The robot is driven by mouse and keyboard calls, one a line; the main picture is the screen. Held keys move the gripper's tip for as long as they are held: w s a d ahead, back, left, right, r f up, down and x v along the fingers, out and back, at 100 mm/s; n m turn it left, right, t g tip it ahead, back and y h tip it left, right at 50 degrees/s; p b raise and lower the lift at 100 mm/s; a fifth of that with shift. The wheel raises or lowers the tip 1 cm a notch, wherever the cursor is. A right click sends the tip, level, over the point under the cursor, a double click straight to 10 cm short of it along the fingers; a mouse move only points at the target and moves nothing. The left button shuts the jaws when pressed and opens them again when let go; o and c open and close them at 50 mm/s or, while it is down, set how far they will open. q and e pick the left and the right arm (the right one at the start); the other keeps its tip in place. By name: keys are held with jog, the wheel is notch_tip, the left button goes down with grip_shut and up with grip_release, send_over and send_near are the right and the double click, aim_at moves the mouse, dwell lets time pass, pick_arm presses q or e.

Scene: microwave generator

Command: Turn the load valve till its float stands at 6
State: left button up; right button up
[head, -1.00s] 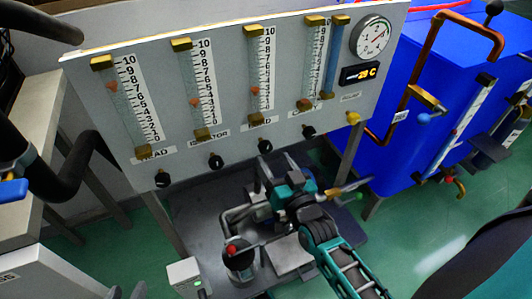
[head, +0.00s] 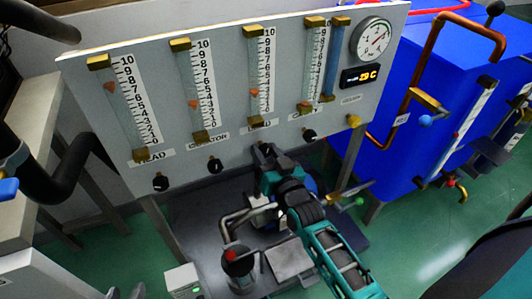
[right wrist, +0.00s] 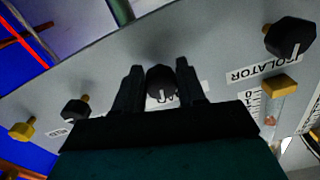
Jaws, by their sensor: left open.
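The load valve is a black knob under the LOAD label. In the right wrist view the load valve (right wrist: 161,82) stands between the two fingers of my right gripper (right wrist: 161,88), which sit close against its sides. In the head view my right gripper (head: 264,158) covers most of the knob. The pointer mark on the knob faces down in the wrist view. My left gripper is not in view.
Similar black knobs stand close by: the isolator knob (head: 215,166), the head knob (head: 160,183) and another to the right (head: 309,135). A yellow knob (head: 353,121) is at the panel's right end. Pipework and a red-topped part (head: 231,254) lie below.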

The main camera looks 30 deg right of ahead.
pick_arm(q)
jog(key=shift+f, duration=0.15)
pick_arm(e)
jog(key=c, duration=0.4)
jog(key=shift+c, duration=0.3)
pick_arm(q)
jog(key=shift+a+r+p, duration=0.15)
jog(key=shift+r+p, duration=0.25)
jog(key=shift+p, duration=0.1)
pick_arm(e)
jog(key=shift+f+n, duration=0.1)
jog(key=shift+n, duration=0.4)
pick_arm(q)
jog(key=shift+s+a+p, duration=0.2)
jog(key=shift+a+p, duration=0.05)
jog(key=shift+p, duration=0.35)
pick_arm(e)
jog(key=shift+s+f+n, duration=0.1)
jog(key=shift+n, duration=0.7)
pick_arm(q)
jog(key=shift+r, duration=0.3)
pick_arm(e)
jog(key=shift+n, duration=0.4)
pick_arm(q)
jog(key=shift+s+a+r+p, duration=0.1)
jog(key=shift+r+p, duration=0.05)
jog(key=shift+p, duration=0.45)
pick_arm(e)
jog(key=shift+d+n, duration=0.1)
jog(key=shift+n, duration=0.5)
